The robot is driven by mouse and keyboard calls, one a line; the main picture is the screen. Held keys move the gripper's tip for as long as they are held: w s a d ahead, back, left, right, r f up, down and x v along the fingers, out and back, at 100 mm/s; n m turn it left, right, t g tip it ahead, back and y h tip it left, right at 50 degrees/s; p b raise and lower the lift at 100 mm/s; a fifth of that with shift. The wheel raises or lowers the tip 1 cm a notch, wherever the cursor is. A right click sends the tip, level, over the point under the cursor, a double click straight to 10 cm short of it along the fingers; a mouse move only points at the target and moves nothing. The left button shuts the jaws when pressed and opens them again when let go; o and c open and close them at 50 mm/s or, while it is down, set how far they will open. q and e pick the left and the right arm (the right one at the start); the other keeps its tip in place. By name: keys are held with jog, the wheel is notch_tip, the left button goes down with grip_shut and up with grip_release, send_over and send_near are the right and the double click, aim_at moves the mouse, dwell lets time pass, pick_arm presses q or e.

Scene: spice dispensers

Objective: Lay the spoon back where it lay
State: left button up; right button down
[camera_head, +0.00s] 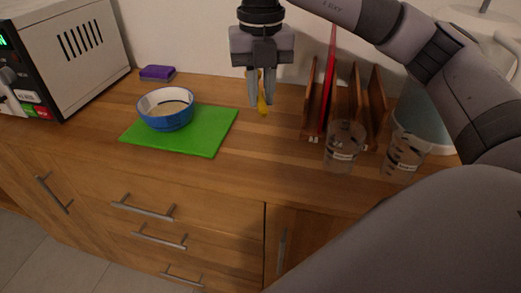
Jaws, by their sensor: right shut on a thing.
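My right gripper (261,103) points down above the back of the wooden counter and is shut on a yellow spoon (263,105). The spoon hangs roughly upright between the fingers, its lower end just below the fingertips. Its upper part is mostly hidden by the fingers. The gripper is to the right of a green board (195,143). A blue bowl (165,120) with pale contents stands on that board. My left gripper is not in view.
A wooden rack (377,95) holding a red board (330,75) stands right of the gripper. Two clear dispensers (344,150) (404,155) stand before it. A microwave (80,50) and a purple sponge (157,73) are at left. The counter between green board and rack is clear.

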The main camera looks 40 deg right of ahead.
aim_at(261, 160)
notch_tip(261, 160, down, 13)
jog(key=shift+f+b, duration=0.15)
jog(key=shift+b, duration=0.35)
jog(key=shift+f, duration=0.15)
jog(key=c, duration=1.1)
grip_release()
jog(key=shift+r, duration=0.25)
notch_tip(261, 160, up, 12)
jog(key=shift+f+p, duration=0.1)
jog(key=shift+p, duration=0.35)
